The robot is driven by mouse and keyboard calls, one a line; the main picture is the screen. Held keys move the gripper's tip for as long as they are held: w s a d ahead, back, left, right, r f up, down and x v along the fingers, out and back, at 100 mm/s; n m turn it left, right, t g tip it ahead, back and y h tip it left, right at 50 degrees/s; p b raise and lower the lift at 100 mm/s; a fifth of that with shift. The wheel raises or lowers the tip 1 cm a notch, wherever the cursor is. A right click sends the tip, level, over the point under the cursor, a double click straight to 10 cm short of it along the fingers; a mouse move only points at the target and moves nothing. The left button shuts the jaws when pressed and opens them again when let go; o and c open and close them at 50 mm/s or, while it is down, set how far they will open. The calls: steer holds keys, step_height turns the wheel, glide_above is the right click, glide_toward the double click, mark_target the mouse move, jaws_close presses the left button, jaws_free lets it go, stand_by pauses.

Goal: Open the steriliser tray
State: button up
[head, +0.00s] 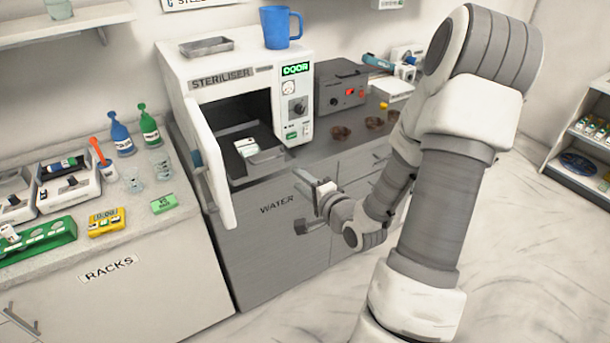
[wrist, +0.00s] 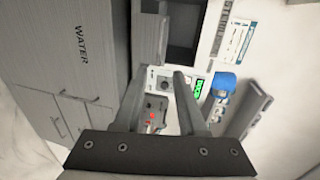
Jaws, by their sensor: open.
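The white steriliser (head: 215,65) stands on the grey counter with its door (head: 207,165) swung open to the left. The steriliser front (wrist: 185,82) shows beyond the fingers there, turned sideways.
A blue mug (head: 280,27) and a grey metal dish (head: 206,46) sit on top of the steriliser. A dark box (head: 341,90) and several brown bowls stand to the right. The racks counter (head: 110,275) lies left. Floor in front is clear.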

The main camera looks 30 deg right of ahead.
steer(key=p+v, duration=0.2)
steer(key=p, duration=0.5)
steer(key=shift+s+a+r+p, duration=0.1)
steer(key=shift+a+p, duration=0.05)
steer(key=shift+p, duration=0.2)
steer(key=shift+s, duration=0.1)
stand_by(0.3)
